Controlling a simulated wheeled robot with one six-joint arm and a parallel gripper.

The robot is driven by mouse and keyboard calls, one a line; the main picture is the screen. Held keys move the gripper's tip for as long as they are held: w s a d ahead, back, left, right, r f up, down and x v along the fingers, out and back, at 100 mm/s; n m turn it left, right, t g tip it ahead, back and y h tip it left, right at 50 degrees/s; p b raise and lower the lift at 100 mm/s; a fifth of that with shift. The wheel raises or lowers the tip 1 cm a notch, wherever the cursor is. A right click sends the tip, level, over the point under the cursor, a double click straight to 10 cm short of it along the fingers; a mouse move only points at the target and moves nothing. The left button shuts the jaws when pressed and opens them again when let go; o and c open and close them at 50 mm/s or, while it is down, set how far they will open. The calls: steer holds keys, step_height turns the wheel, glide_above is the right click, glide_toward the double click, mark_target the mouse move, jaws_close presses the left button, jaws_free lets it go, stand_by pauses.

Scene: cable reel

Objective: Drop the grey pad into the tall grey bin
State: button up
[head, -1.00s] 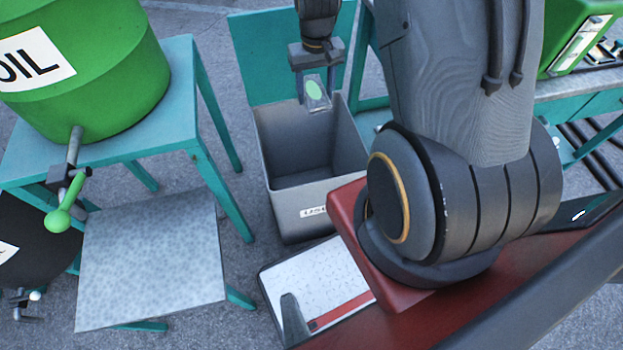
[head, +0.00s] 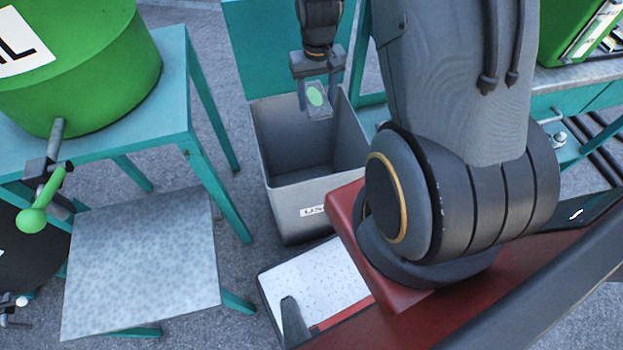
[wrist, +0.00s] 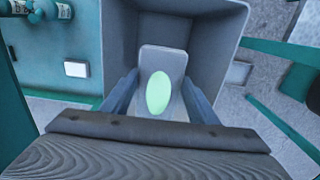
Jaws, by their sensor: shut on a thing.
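The grey pad (head: 319,113) is a small grey block with a pale green oval on its face. It also shows in the wrist view (wrist: 163,57), upright between the two fingers. My gripper (head: 317,100) is shut on the pad and points down. The tall grey bin (head: 268,162) stands on the floor, open at the top, with a white label on its front. In the head view the pad overlaps the bin's opening. In the wrist view the bin (wrist: 238,50) opens beyond the pad. The exact height of the pad over the rim cannot be told.
A teal table (head: 175,90) with a green oil drum (head: 90,75) stands left of the bin. A low table with a grey top (head: 145,270) is at the front left. A white patterned panel (head: 315,285) lies before the bin. Another teal bench (head: 570,100) stands at right.

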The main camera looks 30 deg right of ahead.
steer(key=o, duration=1.2)
steer(key=shift+r, duration=3.95)
